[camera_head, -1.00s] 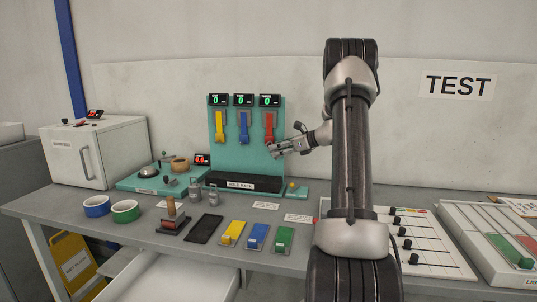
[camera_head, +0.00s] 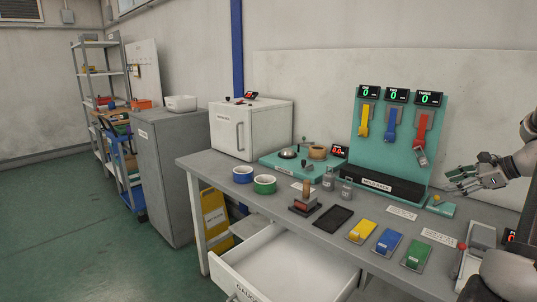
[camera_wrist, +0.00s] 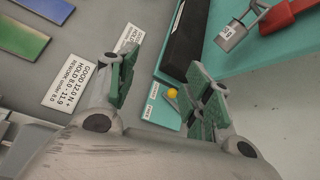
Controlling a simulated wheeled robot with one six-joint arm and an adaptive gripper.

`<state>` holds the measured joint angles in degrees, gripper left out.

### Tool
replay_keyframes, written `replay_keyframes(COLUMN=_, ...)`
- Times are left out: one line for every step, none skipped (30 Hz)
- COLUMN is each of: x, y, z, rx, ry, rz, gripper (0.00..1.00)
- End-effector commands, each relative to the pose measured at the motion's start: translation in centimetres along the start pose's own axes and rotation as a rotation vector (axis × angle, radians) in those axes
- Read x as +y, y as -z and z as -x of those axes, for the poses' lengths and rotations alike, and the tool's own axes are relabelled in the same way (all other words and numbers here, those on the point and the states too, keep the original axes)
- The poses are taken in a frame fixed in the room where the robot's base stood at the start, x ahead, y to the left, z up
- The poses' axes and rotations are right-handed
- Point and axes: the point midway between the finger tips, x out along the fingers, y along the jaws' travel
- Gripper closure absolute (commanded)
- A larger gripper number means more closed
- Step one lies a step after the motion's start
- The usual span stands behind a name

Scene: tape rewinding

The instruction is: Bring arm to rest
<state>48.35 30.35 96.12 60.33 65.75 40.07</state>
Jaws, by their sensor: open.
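My gripper (camera_head: 465,181) is open and empty, at the right of the teal hold rack (camera_head: 403,145) and above the bench (camera_head: 340,252). In the wrist view its two green-padded fingers (camera_wrist: 160,88) stand apart, with nothing between them. The rack carries a yellow lever (camera_head: 364,122), a blue lever (camera_head: 391,127) and a red lever (camera_head: 420,127) under displays reading 0. A grey padlock (camera_head: 422,156) with a tag hangs at the lower end of the red lever. In the wrist view the padlock (camera_wrist: 236,32) is clear of my fingers.
A small teal base with a yellow ball (camera_head: 437,198) lies below my gripper. An open drawer (camera_head: 285,270) juts out under the bench. The floor (camera_head: 110,235) at left is clear.

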Motion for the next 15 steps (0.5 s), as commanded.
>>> replay_keyframes(x=2.3, y=-0.1, z=0.6, rx=0.044, ry=-0.052, rz=0.090, gripper=0.49)
replay_keyframes(x=3.7, y=-0.2, z=1.0, rx=0.070, ry=-0.089, rz=0.155, gripper=0.49)
replay_keyframes(x=5.7, y=-0.6, z=1.4, rx=0.103, ry=-0.143, rz=0.246, gripper=0.49)
replay_keyframes(x=7.1, y=-1.0, z=1.8, rx=0.124, ry=-0.185, rz=0.316, gripper=0.49)
replay_keyframes(x=8.4, y=-1.4, z=2.2, rx=0.144, ry=-0.224, rz=0.384, gripper=0.49)
replay_keyframes(x=10.2, y=-2.1, z=2.8, rx=0.166, ry=-0.277, rz=0.477, gripper=0.49)
replay_keyframes(x=11.4, y=-2.6, z=3.2, rx=0.181, ry=-0.317, rz=0.546, gripper=0.49)
replay_keyframes(x=12.7, y=-3.2, z=3.7, rx=0.196, ry=-0.357, rz=0.618, gripper=0.49)
replay_keyframes(x=14.3, y=-4.1, z=4.4, rx=0.214, ry=-0.410, rz=0.719, gripper=0.49)
replay_keyframes(x=15.6, y=-4.7, z=5.0, rx=0.226, ry=-0.453, rz=0.796, gripper=0.49)
replay_keyframes(x=16.9, y=-5.3, z=5.6, rx=0.238, ry=-0.496, rz=0.877, gripper=0.49)
replay_keyframes(x=18.6, y=-6.2, z=6.4, rx=0.253, ry=-0.552, rz=0.987, gripper=0.49)
replay_keyframes(x=19.8, y=-6.9, z=7.0, rx=0.263, ry=-0.593, rz=1.071, gripper=0.49)
replay_keyframes(x=21.0, y=-7.5, z=7.7, rx=0.273, ry=-0.634, rz=1.154, gripper=0.49)
replay_keyframes(x=22.5, y=-8.2, z=8.5, rx=0.284, ry=-0.683, rz=1.260, gripper=0.49)
